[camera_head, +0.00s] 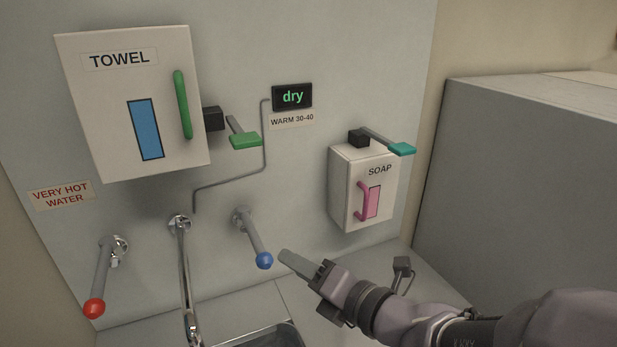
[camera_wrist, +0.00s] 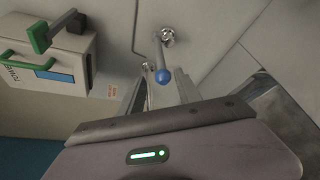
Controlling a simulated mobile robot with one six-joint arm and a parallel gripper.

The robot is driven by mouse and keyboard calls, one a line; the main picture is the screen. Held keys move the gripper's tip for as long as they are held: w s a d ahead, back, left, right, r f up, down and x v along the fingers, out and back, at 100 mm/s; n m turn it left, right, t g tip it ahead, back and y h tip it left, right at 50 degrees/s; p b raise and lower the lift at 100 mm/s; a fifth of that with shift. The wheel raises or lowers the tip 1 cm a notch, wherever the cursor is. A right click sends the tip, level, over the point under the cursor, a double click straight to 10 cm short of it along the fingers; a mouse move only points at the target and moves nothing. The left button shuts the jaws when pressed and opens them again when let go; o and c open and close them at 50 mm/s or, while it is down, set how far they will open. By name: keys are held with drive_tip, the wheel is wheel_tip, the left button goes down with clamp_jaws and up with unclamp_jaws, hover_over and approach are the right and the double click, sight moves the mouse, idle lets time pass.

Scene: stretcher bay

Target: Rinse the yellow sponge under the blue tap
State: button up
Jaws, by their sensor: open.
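The blue tap is a grey lever with a round blue knob (camera_head: 264,260) on the wall panel, right of the chrome spout (camera_head: 185,275). The lever points out and down. My gripper (camera_head: 290,260) is open, with its fingers close to the right of the knob in the head view. In the wrist view the blue knob (camera_wrist: 162,76) shows just beyond and between the fingertips (camera_wrist: 160,92). I cannot tell whether they touch it. I see nothing between the fingers. The yellow sponge is not seen in either view.
A red-knobbed lever (camera_head: 94,308) hangs at left below a "VERY HOT WATER" label (camera_head: 61,194). A towel box (camera_head: 135,100) and a soap box (camera_head: 362,190) stick out from the panel. A sink rim (camera_head: 240,334) shows below the spout.

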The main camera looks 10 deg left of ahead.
sight(257, 245)
drive_tip(key=b+x, duration=0.1)
drive_tip(key=x, duration=0.5)
drive_tip(key=b+x, duration=0.2)
drive_tip(key=x, duration=0.5)
drive_tip(key=shift+s+a+f, duration=0.1)
drive_tip(key=shift+a+f, duration=0.15)
clamp_jaws()
idle(0.6)
